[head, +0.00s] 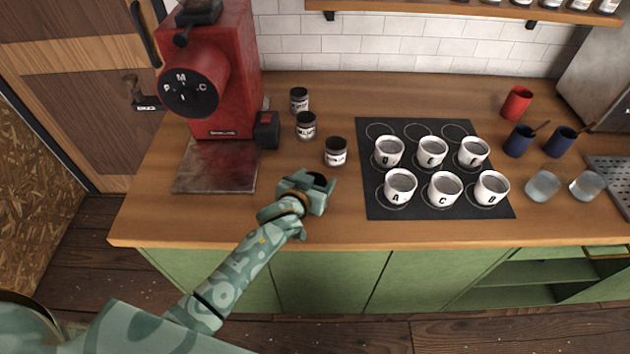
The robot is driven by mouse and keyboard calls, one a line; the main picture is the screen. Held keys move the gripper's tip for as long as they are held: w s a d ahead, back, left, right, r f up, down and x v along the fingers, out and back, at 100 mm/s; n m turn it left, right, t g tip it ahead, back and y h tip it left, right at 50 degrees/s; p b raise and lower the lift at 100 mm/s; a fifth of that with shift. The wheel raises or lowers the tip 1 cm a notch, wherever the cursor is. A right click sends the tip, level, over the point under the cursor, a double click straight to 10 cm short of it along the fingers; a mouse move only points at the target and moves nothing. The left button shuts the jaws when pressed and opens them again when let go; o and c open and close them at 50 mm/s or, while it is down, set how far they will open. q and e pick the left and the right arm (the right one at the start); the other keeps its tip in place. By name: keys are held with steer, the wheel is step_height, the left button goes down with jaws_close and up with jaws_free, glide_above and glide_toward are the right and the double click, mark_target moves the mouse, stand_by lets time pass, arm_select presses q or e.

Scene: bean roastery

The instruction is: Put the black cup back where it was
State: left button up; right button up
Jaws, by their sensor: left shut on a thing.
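My left gripper (318,190) is shut on a dark thing that looks like the black cup (320,179). Only its dark top shows; the gripper's fingers hide the rest. It is over the wooden counter, left of the black mat (364,150) and in front of the small jars. I cannot tell whether it touches the counter. The mat has several printed circles, and a row of empty ones lies along its back. My right gripper is not in view.
Three small dark jars (335,152) stand behind the gripper. A red grinder (230,70) with a metal tray (215,170) is at the left. Right of the mat are a red cup (516,103), blue cups (519,140) and glasses (542,185). The counter's front strip is clear.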

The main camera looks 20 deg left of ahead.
arm_select(q)
steer(key=o, duration=1.1)
steer(key=shift+o, duration=0.2)
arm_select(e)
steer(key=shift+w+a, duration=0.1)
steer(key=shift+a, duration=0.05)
arm_select(q)
steer(key=shift+r, duration=0.2)
steer(key=p+v, duration=0.3)
steer(key=v, duration=0.9)
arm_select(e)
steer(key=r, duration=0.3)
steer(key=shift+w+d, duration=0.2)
arm_select(q)
steer(key=shift+f, duration=0.1)
